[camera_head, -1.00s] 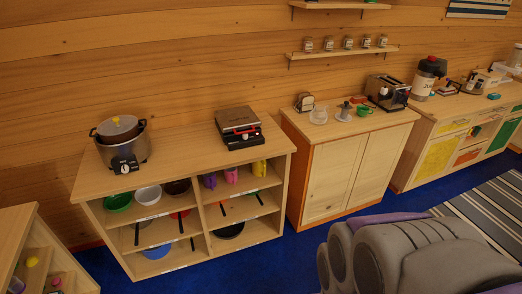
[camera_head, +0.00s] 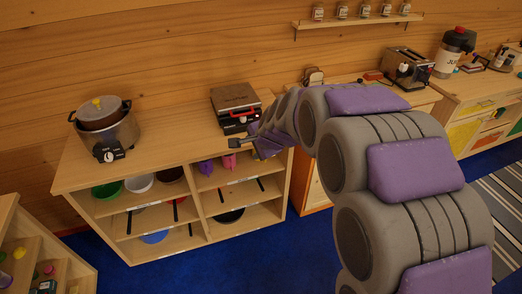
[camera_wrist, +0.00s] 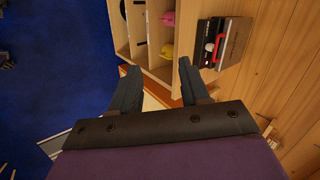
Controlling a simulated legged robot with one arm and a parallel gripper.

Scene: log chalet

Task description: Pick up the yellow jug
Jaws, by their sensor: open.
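The yellow jug (camera_wrist: 167,50) shows in the wrist view inside a shelf compartment, beside a pink jug (camera_wrist: 167,18). In the head view my gripper (camera_head: 236,143) is in front of the shelf's top right part, near the top edge.
The wooden shelf (camera_head: 75,177) holds bowls and pans. A steel cooker (camera_head: 119,135) and a black grill with a red handle (camera_head: 235,101) stand on its top. A cabinet stands to its right, partly behind my arm. The blue floor in front is clear.

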